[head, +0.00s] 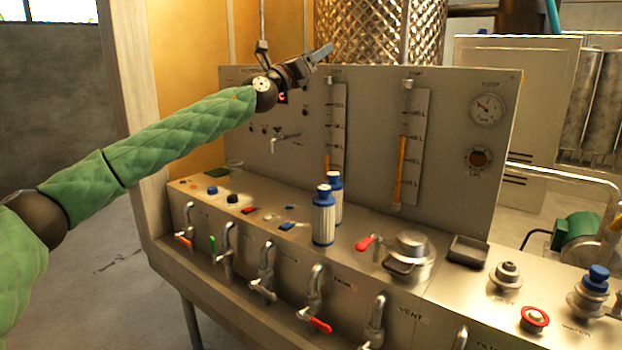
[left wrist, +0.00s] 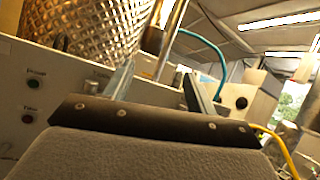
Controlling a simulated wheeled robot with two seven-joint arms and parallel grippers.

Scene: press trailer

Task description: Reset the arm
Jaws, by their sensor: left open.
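My left arm, in a green quilted sleeve, reaches in from the left in the head view. My left gripper (head: 322,54) is raised in front of the top of the upright metal panel (head: 360,120) and points up to the right. In the left wrist view my left gripper (left wrist: 158,85) shows two grey fingers spread apart with nothing between them. My right gripper is in neither view.
A metal counter (head: 330,262) with several taps, red levers and two blue-capped bottles (head: 324,215) lies below the arm. A gauge (head: 487,110) sits on the panel. A patterned metal cylinder (head: 380,30) stands behind it. Open floor (head: 90,250) is at left.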

